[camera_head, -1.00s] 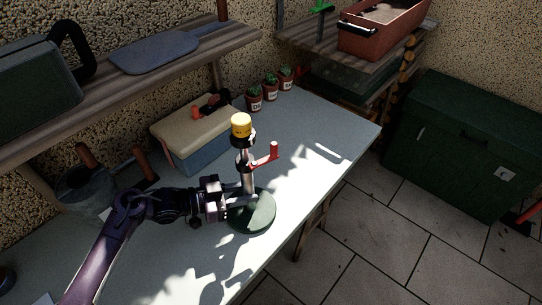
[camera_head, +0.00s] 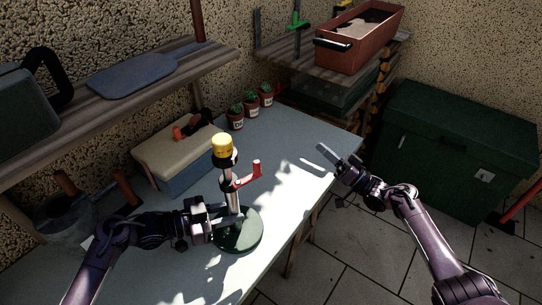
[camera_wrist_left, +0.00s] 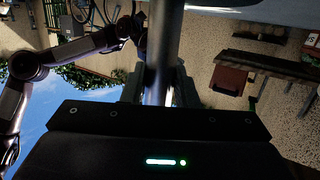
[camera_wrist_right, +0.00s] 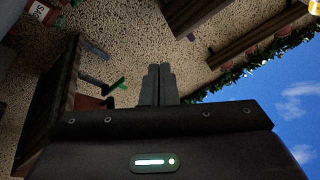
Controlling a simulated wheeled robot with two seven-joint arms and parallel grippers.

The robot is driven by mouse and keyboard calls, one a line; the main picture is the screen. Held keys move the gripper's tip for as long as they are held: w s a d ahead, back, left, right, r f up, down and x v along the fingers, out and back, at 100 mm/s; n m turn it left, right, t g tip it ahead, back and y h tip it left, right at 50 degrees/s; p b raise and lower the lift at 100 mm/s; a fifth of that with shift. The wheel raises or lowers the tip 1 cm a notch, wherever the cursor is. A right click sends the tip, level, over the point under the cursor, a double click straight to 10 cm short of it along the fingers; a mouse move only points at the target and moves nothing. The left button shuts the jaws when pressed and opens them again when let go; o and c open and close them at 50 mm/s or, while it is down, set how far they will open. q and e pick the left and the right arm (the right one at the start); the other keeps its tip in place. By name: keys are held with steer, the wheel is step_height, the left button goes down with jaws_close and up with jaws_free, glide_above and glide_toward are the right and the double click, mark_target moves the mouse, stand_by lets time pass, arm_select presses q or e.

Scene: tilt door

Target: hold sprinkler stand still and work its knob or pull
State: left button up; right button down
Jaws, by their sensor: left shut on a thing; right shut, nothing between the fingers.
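The sprinkler stand (camera_head: 238,232) stands upright on the table, with a round dark green base, a metal post, a yellow top (camera_head: 222,146) and a red handle (camera_head: 247,176) sticking out to the right. My left gripper (camera_head: 228,217) is shut on the post, low above the base. The post (camera_wrist_left: 163,50) also shows between its fingers in the left wrist view. My right gripper (camera_head: 327,152) is shut and empty, in the air near the table's right edge, well to the right of the red handle. Its closed fingers (camera_wrist_right: 158,84) show in the right wrist view.
A cream-lidded blue box (camera_head: 178,155) and small potted cacti (camera_head: 252,104) stand along the table's back. A wooden shelf (camera_head: 120,95) hangs at the left. A dark green chest (camera_head: 456,140) stands at the right. The table (camera_head: 290,140) is clear between stand and right gripper.

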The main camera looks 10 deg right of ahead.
steer(key=s+a+r+m+g+y, duration=0.1)
steer(key=s+a+r+g, duration=0.1)
steer(key=r+g, duration=0.3)
steer(key=s+a+r+m+g+y, duration=0.1)
steer(key=s+a+r+m+g, duration=0.1)
steer(key=s+r+g, duration=0.3)
steer(key=a+g, duration=0.1)
steer(key=g, duration=0.3)
steer(key=shift+s+a+r+g, duration=0.15)
steer(key=shift+a+g, duration=0.15)
steer(key=shift+g, duration=0.1)
steer(key=shift+a, duration=0.1)
steer(key=s+a, duration=0.3)
steer(key=a, duration=0.8)
